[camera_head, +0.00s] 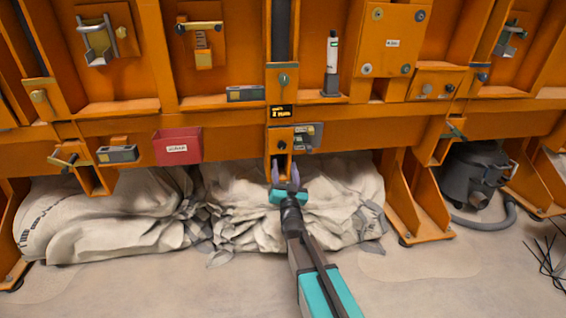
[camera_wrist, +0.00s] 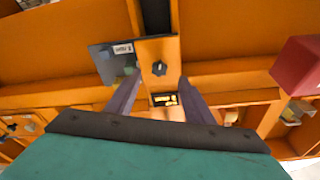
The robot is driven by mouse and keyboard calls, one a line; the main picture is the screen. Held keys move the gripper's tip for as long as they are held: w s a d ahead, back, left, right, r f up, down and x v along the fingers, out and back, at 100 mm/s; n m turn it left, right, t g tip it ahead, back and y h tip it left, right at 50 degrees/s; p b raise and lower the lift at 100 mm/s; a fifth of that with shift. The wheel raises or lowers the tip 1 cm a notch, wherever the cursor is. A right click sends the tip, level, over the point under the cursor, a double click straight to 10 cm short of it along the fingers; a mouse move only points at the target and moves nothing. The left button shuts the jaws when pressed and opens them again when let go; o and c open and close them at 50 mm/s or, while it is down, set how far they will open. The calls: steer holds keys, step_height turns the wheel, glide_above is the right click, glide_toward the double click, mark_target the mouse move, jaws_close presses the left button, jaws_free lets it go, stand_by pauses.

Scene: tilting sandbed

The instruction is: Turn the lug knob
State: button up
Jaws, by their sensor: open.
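The lug knob (camera_wrist: 159,68) is small, black and lobed, on an orange plate in the wrist view. In the head view the knob (camera_head: 282,144) shows as a dark spot on the orange post, just above my gripper. My gripper (camera_head: 285,170) is open and empty, its two grey-purple fingers pointing up toward the post. In the wrist view my gripper's fingertips (camera_wrist: 159,82) lie left and right of the knob's line. The knob appears beyond the tips, and I see no contact. The exact gap in depth cannot be told.
A black label with yellow text (camera_head: 281,112) sits above the knob, and a grey bracket (camera_head: 308,137) beside it. A red bin (camera_head: 178,147) hangs left. Crumpled pale sacks (camera_head: 110,210) lie below the beam. A dark vacuum (camera_head: 475,175) stands right.

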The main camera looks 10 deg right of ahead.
steer(key=shift+p+v, duration=0.35)
steer(key=shift+v, duration=2.5)
steer(key=shift+r, duration=0.15)
steer(key=s+f+n+g+y+p, duration=0.1)
steer(key=s+f+n+g+p, duration=0.1)
steer(key=s+f+g+p, duration=1.7)
steer(key=s+f+n+g+p, duration=0.1)
steer(key=s+f+g+p, duration=0.2)
steer(key=s, duration=1.5)
steer(key=s+f+n+g+p, duration=0.1)
steer(key=s+f+g+p, duration=0.2)
steer(key=s, duration=1.5)
steer(key=shift+d+f+g, duration=0.35)
steer(key=shift+f+g, duration=0.55)
steer(key=shift+g, duration=0.3)
